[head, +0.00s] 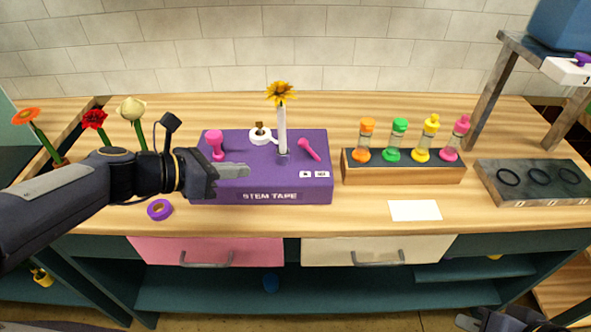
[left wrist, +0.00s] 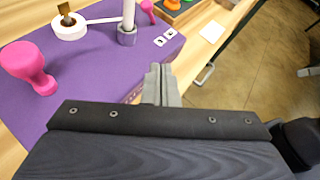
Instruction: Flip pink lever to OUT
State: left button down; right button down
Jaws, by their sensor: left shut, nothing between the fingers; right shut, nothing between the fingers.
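The pink lever (head: 309,149) stands on the right part of the purple STEM TAPE box (head: 232,196), its round knob up and to the left. Two small white labels (head: 313,174) are in front of it; their text is too small to read. The lever also shows at the top edge of the left wrist view (left wrist: 148,10). My left gripper (head: 246,170) is shut and empty over the front left of the box, left of and apart from the lever. It shows in the left wrist view (left wrist: 163,84). My right gripper (head: 468,322) is shut at the bottom right, away from the table.
A white tube (head: 282,130) with a yellow flower (head: 280,93) stands on the box just left of the lever. A white tape roll (head: 259,136) and a pink handle (head: 214,144) are further left. A rack (head: 400,174) of coloured bottles is to the right.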

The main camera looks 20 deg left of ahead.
pick_arm(q)
jog(key=n, duration=0.1)
jog(key=w+n, duration=0.1)
jog(key=shift+w+a+f+n+t, duration=0.15)
jog(key=shift+a+f+n+t, duration=0.15)
jog(key=shift+a, duration=0.1)
jog(key=b, duration=0.2)
send_near(311, 152)
jog(key=f, duration=0.2)
jog(key=shift+s+a+f, duration=0.15)
jog(key=shift+s+f, duration=0.1)
jog(key=shift+w+d+r+p, duration=0.1)
jog(key=shift+w+d+r, duration=0.2)
jog(key=shift+w, duration=0.35)
jog(key=shift+w+d+r+p, duration=0.15)
jog(key=shift+w+d, duration=0.2)
jog(key=shift+w, duration=0.25)
jog(key=shift+w+d+r+p, duration=0.1)
jog(key=shift+w+d+r, duration=0.2)
jog(key=shift+w, duration=0.35)
